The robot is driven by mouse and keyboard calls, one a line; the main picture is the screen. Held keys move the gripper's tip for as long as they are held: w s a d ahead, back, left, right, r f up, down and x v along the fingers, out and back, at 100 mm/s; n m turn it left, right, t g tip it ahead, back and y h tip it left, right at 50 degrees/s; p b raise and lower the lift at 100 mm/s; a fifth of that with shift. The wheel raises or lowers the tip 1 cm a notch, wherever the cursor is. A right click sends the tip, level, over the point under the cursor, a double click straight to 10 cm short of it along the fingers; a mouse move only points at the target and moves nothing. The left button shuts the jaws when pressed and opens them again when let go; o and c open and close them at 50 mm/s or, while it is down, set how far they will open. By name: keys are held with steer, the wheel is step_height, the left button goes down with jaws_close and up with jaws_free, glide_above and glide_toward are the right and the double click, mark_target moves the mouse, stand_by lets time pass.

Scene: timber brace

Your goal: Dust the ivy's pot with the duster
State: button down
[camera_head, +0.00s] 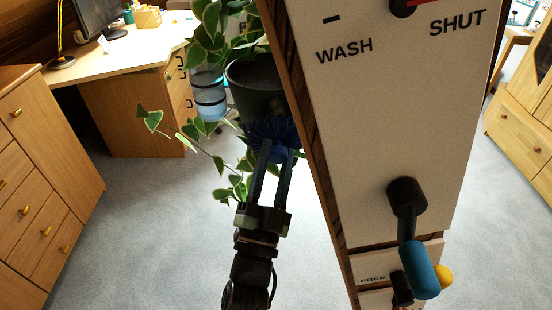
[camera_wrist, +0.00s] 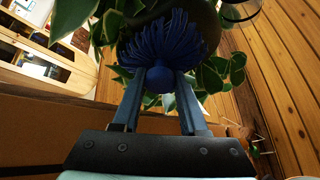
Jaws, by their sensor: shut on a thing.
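The ivy (camera_head: 211,32) has green leaves with pale edges and trailing stems. Its dark pot (camera_head: 252,88) hangs or stands beside the wooden post, partly hidden by the panel; the pot also shows at the top of the wrist view (camera_wrist: 205,18). My gripper (camera_head: 274,150) is shut on the blue duster (camera_head: 275,132), holding it by its round blue end. In the wrist view the duster (camera_wrist: 163,45) has its bristles spread upward against or just before the pot's underside. I cannot tell whether they touch.
A tall white panel (camera_head: 385,130) marked WASH and SHUT, with a blue-handled lever (camera_head: 418,268), stands close on the right. A desk (camera_head: 130,60) is at the back left, a drawer cabinet (camera_head: 50,180) at the left. Grey floor (camera_head: 140,230) is clear between.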

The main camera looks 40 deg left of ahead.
mark_target(276, 146)
steer(key=shift+w+a+r, duration=0.2)
steer(key=shift+w+a, duration=0.35)
steer(key=shift+w, duration=0.1)
steer(key=shift+r, duration=0.1)
steer(key=r+p, duration=0.3)
steer(key=shift+s+d+r, duration=0.25)
steer(key=shift+s+d, duration=0.05)
steer(key=shift+s, duration=0.05)
steer(key=shift+w, duration=0.1)
steer(key=shift+a+f, duration=0.1)
steer(key=f+b, duration=0.3)
steer(key=shift+w+a+f, duration=0.3)
